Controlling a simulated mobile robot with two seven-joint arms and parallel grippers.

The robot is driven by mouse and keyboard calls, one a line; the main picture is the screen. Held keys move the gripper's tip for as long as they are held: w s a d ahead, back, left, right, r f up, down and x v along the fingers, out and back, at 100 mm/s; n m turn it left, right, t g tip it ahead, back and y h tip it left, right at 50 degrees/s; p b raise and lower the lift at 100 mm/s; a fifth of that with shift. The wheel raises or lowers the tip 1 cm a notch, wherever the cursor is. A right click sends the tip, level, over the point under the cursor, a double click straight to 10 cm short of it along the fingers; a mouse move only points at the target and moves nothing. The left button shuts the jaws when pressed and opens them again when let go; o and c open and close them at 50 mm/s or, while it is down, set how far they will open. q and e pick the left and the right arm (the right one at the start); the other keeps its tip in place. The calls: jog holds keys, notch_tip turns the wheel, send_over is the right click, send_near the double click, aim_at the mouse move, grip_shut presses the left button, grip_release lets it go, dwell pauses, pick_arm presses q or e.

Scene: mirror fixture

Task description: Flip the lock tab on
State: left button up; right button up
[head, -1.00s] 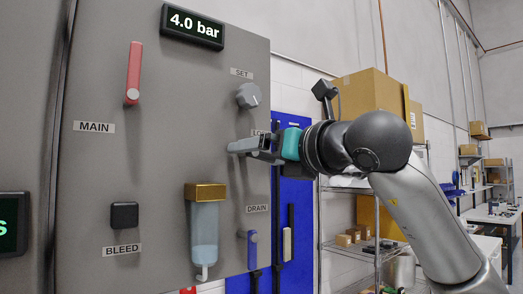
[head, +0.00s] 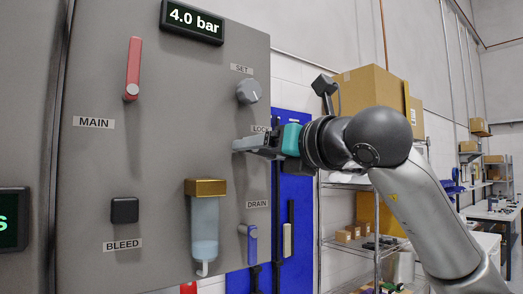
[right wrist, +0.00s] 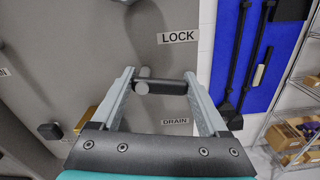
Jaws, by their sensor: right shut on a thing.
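The lock tab (right wrist: 167,86) is a short dark bar with a round grey pivot at its left end, below the LOCK label (right wrist: 177,37) in the right wrist view. It lies roughly level across the picture. My right gripper (right wrist: 158,78) is shut on it, with one finger at each end of the bar. In the head view my right gripper (head: 240,145) reaches in from the right against the panel (head: 150,160). There it hides the tab and part of the LOCK label. My left gripper is not in view.
The grey SET knob (head: 248,91) is just above my right gripper. The sight glass (head: 205,225) and the blue DRAIN lever (head: 251,245) are below. The red MAIN handle (head: 133,68) and black BLEED button (head: 124,210) are further left. Shelving stands right of the panel.

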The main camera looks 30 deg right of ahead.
jog(key=shift+r+n, duration=0.2)
jog(key=shift+n, duration=1.1)
jog(key=o, duration=1.2)
jog(key=shift+o, duration=0.2)
jog(key=shift+s, duration=0.1)
jog(key=s+d+b, duration=0.1)
jog(key=s+b, duration=0.2)
jog(key=s, duration=1.2)
jog(key=shift+d, duration=0.15)
